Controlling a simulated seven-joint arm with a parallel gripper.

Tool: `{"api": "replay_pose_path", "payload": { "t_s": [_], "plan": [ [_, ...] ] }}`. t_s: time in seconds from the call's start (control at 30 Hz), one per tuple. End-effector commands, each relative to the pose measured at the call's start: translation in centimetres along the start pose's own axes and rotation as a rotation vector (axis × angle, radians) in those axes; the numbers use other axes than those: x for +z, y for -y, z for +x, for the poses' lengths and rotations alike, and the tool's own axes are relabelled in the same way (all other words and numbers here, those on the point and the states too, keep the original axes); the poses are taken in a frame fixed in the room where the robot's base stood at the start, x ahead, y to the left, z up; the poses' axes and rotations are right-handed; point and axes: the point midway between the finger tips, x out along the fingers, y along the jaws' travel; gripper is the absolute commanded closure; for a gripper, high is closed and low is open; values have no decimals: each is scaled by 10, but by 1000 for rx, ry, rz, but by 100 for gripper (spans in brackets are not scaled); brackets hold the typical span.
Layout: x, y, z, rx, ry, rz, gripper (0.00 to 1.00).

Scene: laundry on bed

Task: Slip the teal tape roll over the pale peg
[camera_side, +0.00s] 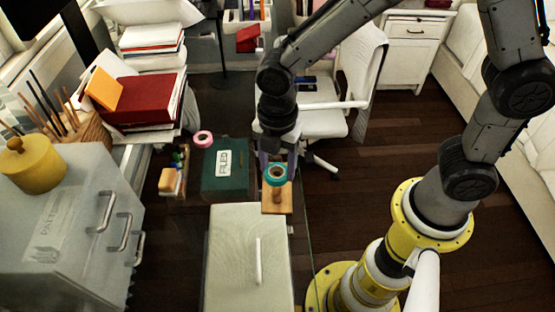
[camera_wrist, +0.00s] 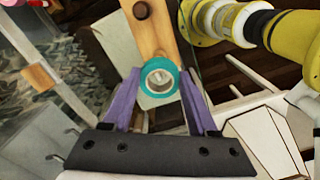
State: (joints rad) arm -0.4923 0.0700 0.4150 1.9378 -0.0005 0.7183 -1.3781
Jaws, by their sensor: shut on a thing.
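The teal tape roll (camera_side: 276,174) is held in my gripper (camera_wrist: 160,84), between its two purple fingers. In the wrist view the roll (camera_wrist: 160,65) faces the camera, and its pale inner ring and opening show. In the side view it is above a small wooden base (camera_side: 284,208). The wooden base also shows beyond the roll in the wrist view (camera_wrist: 153,35). Something pale shows through the roll's opening, but I cannot tell whether the peg's tip is inside it.
A pale box (camera_side: 228,250) with a handle stands in front of the wooden base. A dark green box (camera_side: 224,180) with a label is to its left. A pink tape roll (camera_side: 203,139) lies behind that box, and a small desk organizer (camera_side: 173,178) stands further left.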

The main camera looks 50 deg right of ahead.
Motion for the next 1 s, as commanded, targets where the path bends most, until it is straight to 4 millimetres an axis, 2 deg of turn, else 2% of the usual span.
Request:
{"api": "replay_pose_path", "payload": {
  "t_s": [1.0],
  "plan": [
    [0, 0, 46, -2, 0, 0, 94]
  ]
}}
